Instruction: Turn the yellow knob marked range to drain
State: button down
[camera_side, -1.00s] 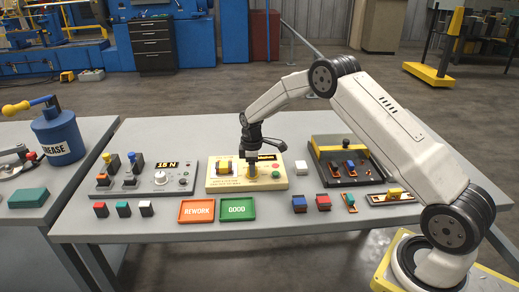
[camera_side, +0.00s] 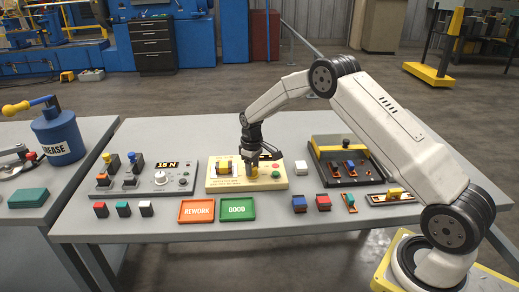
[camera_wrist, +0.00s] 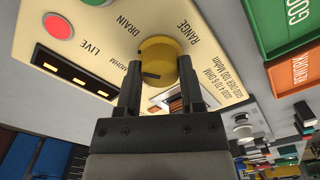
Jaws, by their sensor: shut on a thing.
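The yellow knob (camera_wrist: 158,55) sits on the cream panel (camera_wrist: 222,72) of the tester box, which also shows in the side view (camera_side: 213,187). My gripper (camera_wrist: 159,72) is shut on the knob, with one dark finger on each side of it. In the side view my gripper (camera_side: 252,172) points straight down at the knob and hides most of it. In the wrist view a dark mark shows on the knob's lower left part. The word RANGE is printed at its upper right and DRAIN at its upper left.
Beside the knob are a red button (camera_wrist: 58,26), a dark display (camera_wrist: 72,73) and a slot with copper-coloured parts (camera_wrist: 178,103). The orange REWORK tray (camera_side: 197,221) and green GOOD tray (camera_side: 238,219) lie in front. A white block (camera_side: 302,168) stands to the right.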

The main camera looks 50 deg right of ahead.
jog(key=m, duration=0.5)
jog(key=shift+m, duration=0.4)
jog(key=shift+c, duration=1.1)
grip_release()
jog(key=shift+r, duration=0.15)
jog(key=shift+r, duration=3.8)
